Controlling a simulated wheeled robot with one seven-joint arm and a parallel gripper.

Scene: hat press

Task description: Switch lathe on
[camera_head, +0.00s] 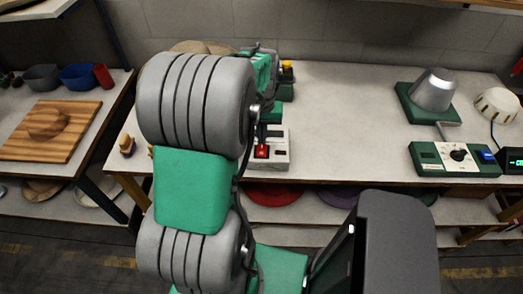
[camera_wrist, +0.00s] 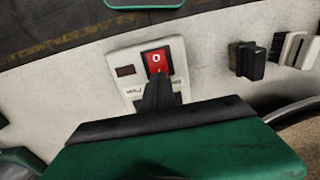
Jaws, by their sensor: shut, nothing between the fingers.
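The red switch (camera_head: 262,151) sits on a pale control box (camera_head: 281,141) near the front edge of the workbench. In the wrist view the red switch (camera_wrist: 157,61) shows a white "0" on its upper part, and the pale box (camera_wrist: 125,57) has a small dark window beside it. My gripper (camera_wrist: 158,82) is shut and empty, its dark fingertips overlapping the switch's lower end. I cannot tell whether they touch it. In the head view my arm hides the fingers and much of what lies behind it.
A yellow knob (camera_head: 287,65) stands behind the box. To the right are a metal form on a green base (camera_head: 433,91) and a green dial box (camera_head: 455,158). A side table (camera_head: 118,88) at left holds a wooden board (camera_head: 65,144) and bowls. The bench middle is clear.

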